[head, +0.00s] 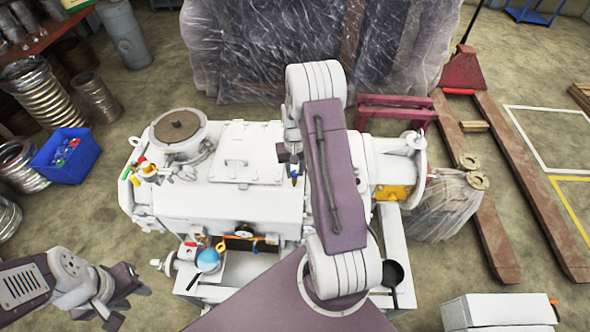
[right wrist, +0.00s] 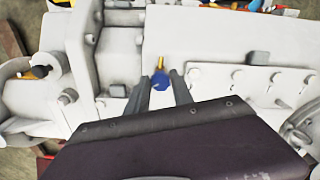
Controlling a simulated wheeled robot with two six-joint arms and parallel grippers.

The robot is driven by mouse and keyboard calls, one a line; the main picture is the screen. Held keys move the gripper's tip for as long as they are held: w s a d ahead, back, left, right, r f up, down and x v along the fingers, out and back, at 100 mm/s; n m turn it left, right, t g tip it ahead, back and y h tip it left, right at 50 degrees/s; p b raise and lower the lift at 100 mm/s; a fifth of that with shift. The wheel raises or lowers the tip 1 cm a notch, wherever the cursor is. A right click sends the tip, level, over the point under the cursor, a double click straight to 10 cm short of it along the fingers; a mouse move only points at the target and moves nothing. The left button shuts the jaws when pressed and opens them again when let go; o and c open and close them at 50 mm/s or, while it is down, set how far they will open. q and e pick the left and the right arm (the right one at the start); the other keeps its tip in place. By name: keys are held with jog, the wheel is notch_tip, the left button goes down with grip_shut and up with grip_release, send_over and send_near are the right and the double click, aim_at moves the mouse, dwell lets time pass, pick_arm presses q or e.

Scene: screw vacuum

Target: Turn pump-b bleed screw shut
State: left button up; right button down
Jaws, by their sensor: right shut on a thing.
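A white pump unit (head: 225,195) stands in the middle of the head view. A small blue screw head (right wrist: 160,79) shows between the fingertips of my right gripper (right wrist: 161,90) in the right wrist view. A thin yellow piece (right wrist: 161,62) stands beyond it. My right gripper is shut on the blue screw. In the head view my right arm partly hides this spot, with a bit of blue and orange (head: 294,180) showing beside it. The screw's label and how far it is turned cannot be read. My left gripper (head: 130,298) is open and empty, apart from the pump at lower left.
A round port (head: 180,127) and a flat hatch (head: 248,155) rise from the unit's top. A blue bin (head: 65,155) stands at left. Wrapped goods (head: 240,45) are behind.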

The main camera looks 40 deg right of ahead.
aim_at(294, 173)
jog(key=m, duration=0.5)
jog(key=shift+w+m, duration=0.15)
jog(key=shift+m, duration=0.25)
dwell(0.4)
jog(key=c, duration=1.1)
grip_release()
notch_tip(294, 173, up, 9)
jog(key=shift+b, duration=0.45)
